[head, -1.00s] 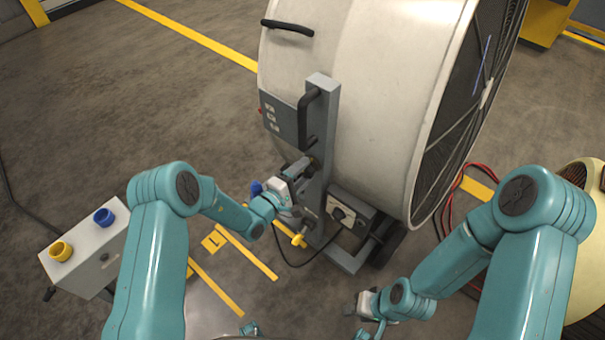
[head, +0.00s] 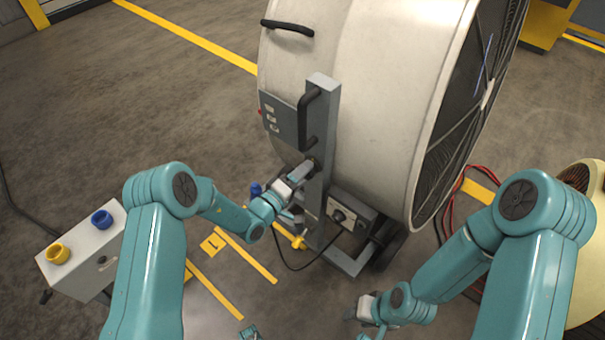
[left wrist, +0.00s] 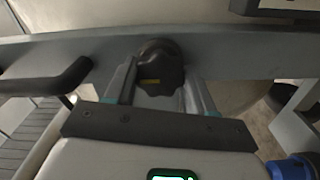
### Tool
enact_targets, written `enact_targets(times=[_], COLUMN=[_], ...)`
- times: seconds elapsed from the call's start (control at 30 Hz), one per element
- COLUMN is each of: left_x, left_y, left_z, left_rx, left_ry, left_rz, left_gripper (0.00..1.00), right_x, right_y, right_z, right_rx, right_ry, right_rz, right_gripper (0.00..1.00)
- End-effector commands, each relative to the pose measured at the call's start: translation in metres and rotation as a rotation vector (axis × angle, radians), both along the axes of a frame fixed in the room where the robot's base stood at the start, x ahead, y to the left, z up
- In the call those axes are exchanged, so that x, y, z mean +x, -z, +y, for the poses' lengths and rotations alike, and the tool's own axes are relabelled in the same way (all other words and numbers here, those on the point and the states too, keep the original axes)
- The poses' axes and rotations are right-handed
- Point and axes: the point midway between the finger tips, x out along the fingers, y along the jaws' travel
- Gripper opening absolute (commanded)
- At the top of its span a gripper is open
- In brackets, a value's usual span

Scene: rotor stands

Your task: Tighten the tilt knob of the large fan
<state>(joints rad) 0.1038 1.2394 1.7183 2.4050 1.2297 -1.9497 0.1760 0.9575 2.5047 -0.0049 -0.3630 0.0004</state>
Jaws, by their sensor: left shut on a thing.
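The large fan (head: 385,90) is a big pale drum with a dark grille, held by a grey upright post (head: 322,110). The tilt knob (left wrist: 159,68) is a dark lobed knob with a small yellow mark, on the grey post in the left wrist view. My left gripper (head: 304,172) is at the post, below the black handle. In the left wrist view its two fingers stand on either side of the knob, and it is shut on it. In the head view the gripper hides the knob. My right gripper (head: 362,312) is low at the front, partly hidden by its arm; its jaws are unclear.
A control box (head: 350,215) with a dial and cable sits at the post's foot. A white box (head: 85,250) with yellow and blue cups stands left. Red cables (head: 452,200) lie right.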

Motion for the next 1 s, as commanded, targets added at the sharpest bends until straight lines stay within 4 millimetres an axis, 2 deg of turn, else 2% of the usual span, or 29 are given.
enact_targets(times=[0.2, 0.23, 0.3, 0.67, 0.77, 1.0], left_x=[-0.001, -0.001, -0.001, -0.004, -0.015, -0.065], left_y=[0.002, 0.002, 0.002, 0.000, 0.000, 0.000], left_z=[0.000, 0.000, 0.000, 0.003, 0.012, 0.049], left_rx=[0.000, 0.000, -0.001, -0.001, -0.002, -0.003], left_ry=[-0.001, -0.001, -0.001, 0.000, -0.002, -0.005], left_rz=[0.006, 0.006, 0.006, 0.003, 0.006, 0.008], left_gripper=[0.23, 0.60, 0.80, 0.80, 0.80, 0.80], right_x=[0.000, 0.000, 0.000, 0.000, 0.000, 0.000], right_y=[0.000, 0.000, 0.000, -0.001, -0.003, -0.009], right_z=[0.000, 0.000, 0.000, 0.000, 0.000, 0.000], right_rx=[0.000, 0.000, 0.000, 0.000, 0.000, 0.000], right_ry=[0.000, 0.000, 0.000, 0.000, 0.000, 0.000], right_rz=[0.000, 0.000, 0.000, 0.000, 0.000, 0.000], right_gripper=[0.43, 0.43, 0.43, 0.43, 0.43, 0.43])
